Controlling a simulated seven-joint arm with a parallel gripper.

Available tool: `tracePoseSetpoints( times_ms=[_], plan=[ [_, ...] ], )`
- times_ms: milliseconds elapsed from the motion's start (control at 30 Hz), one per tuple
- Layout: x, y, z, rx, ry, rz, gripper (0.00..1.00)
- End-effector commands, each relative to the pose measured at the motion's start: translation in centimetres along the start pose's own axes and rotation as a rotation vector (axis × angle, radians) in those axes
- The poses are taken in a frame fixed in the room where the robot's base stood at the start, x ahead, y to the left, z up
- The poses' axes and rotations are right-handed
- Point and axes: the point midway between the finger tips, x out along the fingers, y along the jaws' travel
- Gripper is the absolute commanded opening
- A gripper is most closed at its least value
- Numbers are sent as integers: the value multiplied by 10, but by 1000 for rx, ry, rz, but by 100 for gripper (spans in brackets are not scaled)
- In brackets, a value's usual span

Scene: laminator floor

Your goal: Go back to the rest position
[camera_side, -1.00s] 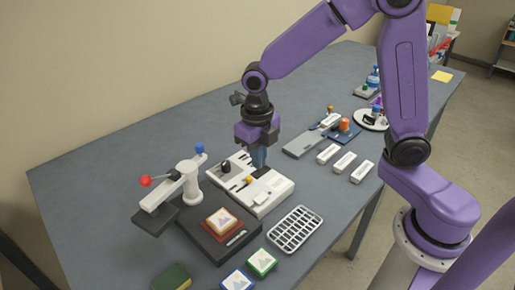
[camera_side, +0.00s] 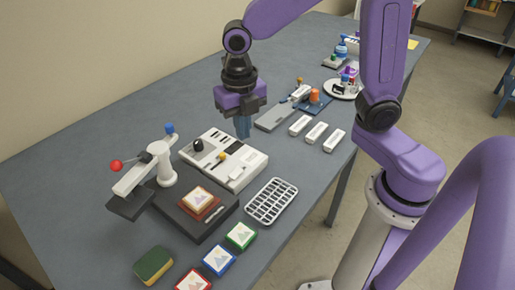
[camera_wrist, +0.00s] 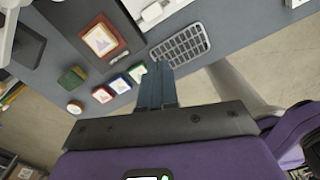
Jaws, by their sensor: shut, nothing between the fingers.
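My gripper (camera_side: 243,128) is shut and empty. It hangs above the far right edge of the white panel (camera_side: 240,170), which carries a black knob and a yellow knob. In the wrist view my gripper's blue-grey fingers (camera_wrist: 157,85) are together, with nothing between them. No rest position mark is visible.
A press with a red-ended lever (camera_side: 150,172) stands left of the panel, its dark base (camera_side: 180,211) holding a picture tile. A white grid rack (camera_side: 271,201), several framed tiles (camera_side: 240,236) and a green-yellow sponge (camera_side: 153,264) lie in front. White blocks (camera_side: 317,131) lie right.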

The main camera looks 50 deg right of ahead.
Motion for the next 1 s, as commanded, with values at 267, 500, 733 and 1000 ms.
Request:
tracePoseSetpoints(
  times_ms=[267,500,733,1000],
  plan=[
    [-6,-32,-46,468,2,16,0],
    [-7,-64,-82,875,12,26,0],
    [-6,-97,-115,1263,28,33,0],
    [-3,-126,-140,1602,45,32,0]
  ],
)
